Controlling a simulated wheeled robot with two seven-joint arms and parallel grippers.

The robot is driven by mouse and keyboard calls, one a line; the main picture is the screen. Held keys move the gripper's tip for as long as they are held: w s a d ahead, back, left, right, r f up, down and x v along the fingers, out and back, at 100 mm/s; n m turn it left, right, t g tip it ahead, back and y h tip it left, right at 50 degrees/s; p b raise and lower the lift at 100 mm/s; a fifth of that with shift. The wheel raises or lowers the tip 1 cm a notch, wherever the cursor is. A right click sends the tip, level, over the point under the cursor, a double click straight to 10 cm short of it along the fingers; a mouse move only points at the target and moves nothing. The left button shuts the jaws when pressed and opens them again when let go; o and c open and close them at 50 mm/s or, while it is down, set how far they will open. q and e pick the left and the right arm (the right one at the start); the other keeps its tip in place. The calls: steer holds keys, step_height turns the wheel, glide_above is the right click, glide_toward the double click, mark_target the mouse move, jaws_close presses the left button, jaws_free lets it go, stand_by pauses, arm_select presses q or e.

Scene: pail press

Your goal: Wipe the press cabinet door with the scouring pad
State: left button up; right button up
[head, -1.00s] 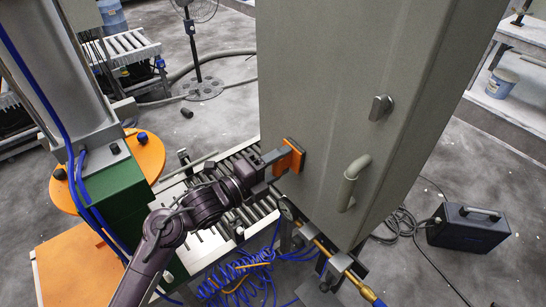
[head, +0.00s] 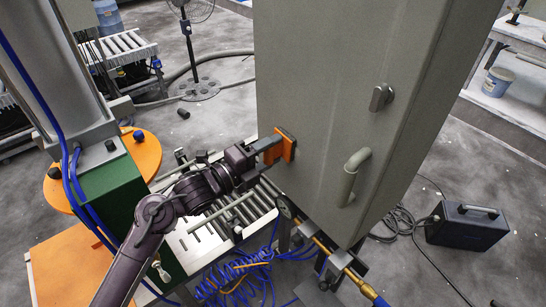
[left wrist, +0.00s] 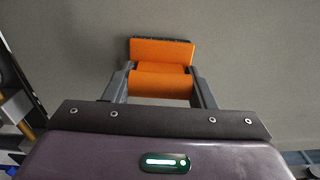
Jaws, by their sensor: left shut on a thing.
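The press cabinet door (head: 325,100) is a tall grey-green panel with a curved handle (head: 353,176) and a small latch knob (head: 382,97). My left gripper (head: 272,150) is shut on the scouring pad (head: 289,148), which is orange with a dark face. The pad is at the lower left part of the door, its dark face toward the panel, and it looks to be against it. In the left wrist view the orange pad (left wrist: 160,84) sits between the two fingers, in front of the grey door surface (left wrist: 240,60). My right gripper is not in view.
A roller conveyor (head: 205,225) lies below my left arm. A green block with an orange disc (head: 140,155) stands at the left. A black case (head: 467,226) and cables lie on the floor at the right.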

arm_select(q)
steer(key=shift+r, duration=0.1)
steer(key=shift+s+a, duration=0.15)
steer(key=shift+a, duration=0.2)
steer(key=v, duration=0.3)
steer(key=shift+s+a+p, duration=0.2)
steer(key=shift+a+p, duration=0.1)
steer(key=shift+s+a, duration=0.4)
steer(key=shift+a, duration=0.05)
steer(key=shift+a, duration=0.1)
steer(key=v, duration=0.3)
stand_by(0.3)
